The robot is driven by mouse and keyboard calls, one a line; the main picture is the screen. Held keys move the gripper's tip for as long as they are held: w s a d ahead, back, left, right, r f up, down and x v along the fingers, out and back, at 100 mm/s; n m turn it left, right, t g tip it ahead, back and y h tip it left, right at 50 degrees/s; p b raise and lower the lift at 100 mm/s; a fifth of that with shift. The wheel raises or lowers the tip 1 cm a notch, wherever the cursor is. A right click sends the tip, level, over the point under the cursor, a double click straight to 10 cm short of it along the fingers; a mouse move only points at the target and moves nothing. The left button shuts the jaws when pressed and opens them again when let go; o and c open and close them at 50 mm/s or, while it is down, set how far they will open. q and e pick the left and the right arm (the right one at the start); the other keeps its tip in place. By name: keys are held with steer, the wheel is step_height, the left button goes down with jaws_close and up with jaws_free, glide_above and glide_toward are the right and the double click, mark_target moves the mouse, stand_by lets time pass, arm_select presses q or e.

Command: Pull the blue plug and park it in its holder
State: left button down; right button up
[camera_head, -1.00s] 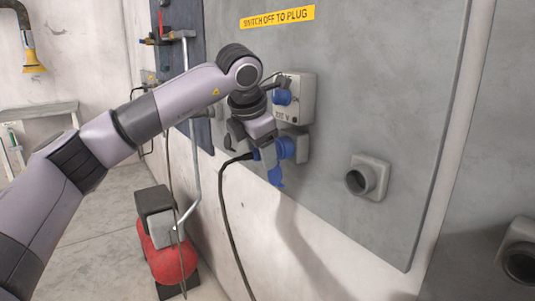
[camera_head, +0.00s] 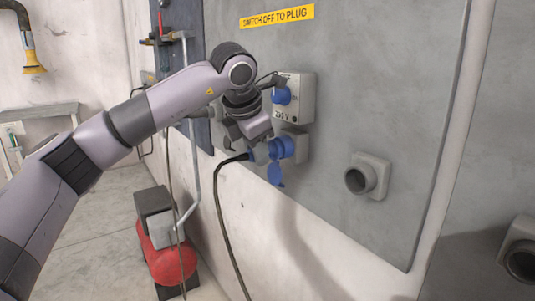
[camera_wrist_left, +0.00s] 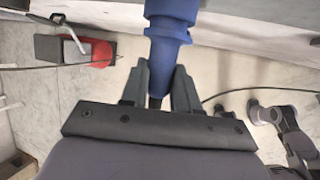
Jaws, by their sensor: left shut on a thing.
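My left gripper (camera_wrist_left: 160,88) is shut on the blue plug (camera_wrist_left: 172,62), with one finger on each side of it. In the head view the plug (camera_head: 258,154) shows partly below the gripper (camera_head: 250,145), its black cable hanging down. The blue socket (camera_head: 288,147) is just right of the plug, with its blue lid (camera_head: 275,176) hanging open. I cannot tell whether plug and socket still touch. A grey round cup (camera_head: 368,178), apparently the holder, sits empty on the panel to the right.
The switch box (camera_head: 296,100) with a blue knob (camera_head: 282,96) is above the socket. A yellow label (camera_head: 277,17) is higher on the grey panel (camera_head: 400,100). Another round fitting (camera_head: 520,255) is at lower right. The panel between socket and cup is clear.

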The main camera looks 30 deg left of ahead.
mark_target(240, 156)
arm_select(q)
steer(key=shift+s+a, duration=0.25)
steer(key=shift+s, duration=0.3)
steer(key=shift+s+b, duration=0.1)
steer(key=shift+b, duration=0.2)
steer(key=shift+s+a, duration=0.15)
steer(key=shift+s, duration=0.05)
steer(key=shift+s+a+b, duration=0.35)
steer(key=shift+s+b, duration=0.15)
steer(key=shift+s, duration=0.3)
steer(key=shift+s, duration=0.25)
